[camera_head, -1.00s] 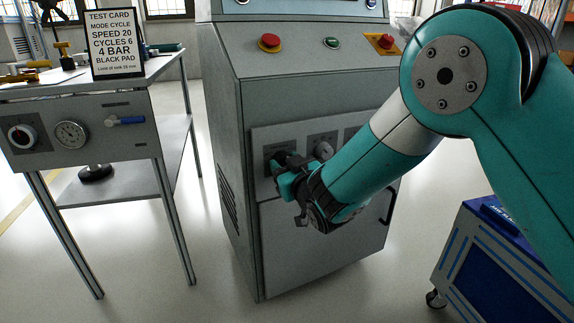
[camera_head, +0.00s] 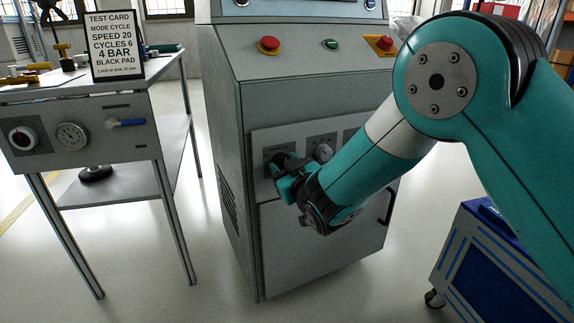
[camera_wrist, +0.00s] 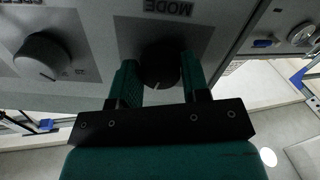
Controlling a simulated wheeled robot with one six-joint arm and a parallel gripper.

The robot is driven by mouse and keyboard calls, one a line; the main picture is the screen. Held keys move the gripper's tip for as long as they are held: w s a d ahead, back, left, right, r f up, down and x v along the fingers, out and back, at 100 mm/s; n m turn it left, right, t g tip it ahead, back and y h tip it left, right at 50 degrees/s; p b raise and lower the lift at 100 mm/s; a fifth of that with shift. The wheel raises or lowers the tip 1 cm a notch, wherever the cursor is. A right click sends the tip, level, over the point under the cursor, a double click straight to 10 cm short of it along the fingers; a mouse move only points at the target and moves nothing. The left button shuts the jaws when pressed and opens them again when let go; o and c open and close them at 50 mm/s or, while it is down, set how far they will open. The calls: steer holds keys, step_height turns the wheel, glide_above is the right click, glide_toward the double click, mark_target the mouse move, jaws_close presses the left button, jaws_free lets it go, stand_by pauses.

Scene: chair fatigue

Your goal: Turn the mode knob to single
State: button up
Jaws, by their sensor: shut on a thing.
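The mode knob (camera_wrist: 160,66) is dark and round, on a plate marked MODE (camera_wrist: 168,8), which appears upside down in the wrist view. A pale pointer mark shows on its lower face. My gripper (camera_wrist: 160,78) has one finger on each side of the knob and is shut on it. In the head view my gripper (camera_head: 287,173) reaches the left end of the control panel (camera_head: 258,150) on the grey cabinet's front. There it covers most of the knob.
Another knob (camera_wrist: 42,55) sits beside the mode knob. The cabinet top has a red button (camera_head: 269,44) and a green button (camera_head: 331,44). A table (camera_head: 90,168) with a test card (camera_head: 116,45) stands left; a blue cart (camera_head: 490,255) stands right. Floor shows between table and cabinet.

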steer(key=shift+w+d+r+n+p, duration=0.1)
steer(key=shift+n+p, duration=0.95)
steer(key=shift+n, duration=0.55)
steer(key=shift+w+r+n+p, duration=0.1)
steer(key=shift+n+p, duration=0.95)
steer(key=shift+n, duration=0.55)
steer(key=o, duration=0.9)
steer(key=shift+s+f, duration=0.1)
